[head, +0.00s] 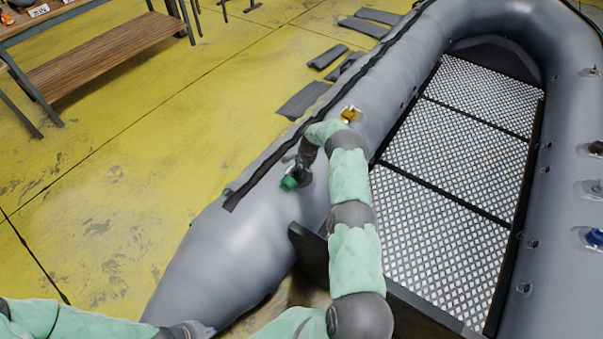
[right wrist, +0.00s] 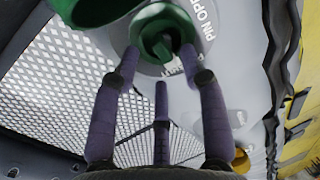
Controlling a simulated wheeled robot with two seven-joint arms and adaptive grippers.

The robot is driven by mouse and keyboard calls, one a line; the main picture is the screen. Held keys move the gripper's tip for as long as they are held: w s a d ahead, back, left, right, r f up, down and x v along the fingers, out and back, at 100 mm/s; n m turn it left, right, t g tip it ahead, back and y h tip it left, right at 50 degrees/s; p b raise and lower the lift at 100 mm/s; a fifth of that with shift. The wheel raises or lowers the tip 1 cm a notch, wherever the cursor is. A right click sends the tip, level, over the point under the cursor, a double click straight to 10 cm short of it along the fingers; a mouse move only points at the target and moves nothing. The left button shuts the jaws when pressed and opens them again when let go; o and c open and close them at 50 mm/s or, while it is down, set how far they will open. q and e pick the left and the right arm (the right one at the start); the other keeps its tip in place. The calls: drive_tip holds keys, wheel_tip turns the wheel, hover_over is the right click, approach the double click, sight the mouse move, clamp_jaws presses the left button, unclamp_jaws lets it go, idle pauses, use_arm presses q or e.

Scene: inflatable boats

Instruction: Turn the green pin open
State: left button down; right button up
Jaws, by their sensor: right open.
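The green pin (right wrist: 160,45) sits inside a round green valve on the grey boat tube, with "PIN OPEN" printed beside it. A green cap (right wrist: 92,8) hangs open at the valve's side; green also shows in the head view (head: 290,182). My right gripper (right wrist: 160,66) is open, its three purple fingers spread around the pin. Two fingertips are close by the pin; I cannot tell if they touch it. In the head view this hand (head: 303,170) hides most of the valve. My left gripper (head: 188,329) is low at the bottom edge, its fingers not clear.
A yellow valve (head: 350,114) sits farther along the same tube. The boat's metal floor (head: 440,215) lies to the right, with a blue valve (head: 594,237) on the far tube. A wooden bench (head: 105,55) stands at upper left. Yellow floor (head: 120,180) is open at left.

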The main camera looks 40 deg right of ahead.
drive_tip(key=shift+w+f+b, duration=0.15)
drive_tip(key=shift+f+b, duration=0.05)
drive_tip(key=shift+f, duration=0.4)
drive_tip(key=shift+w+f+b, duration=0.15)
drive_tip(key=shift+f, duration=0.45)
drive_tip(key=shift+c, duration=0.3)
clamp_jaws()
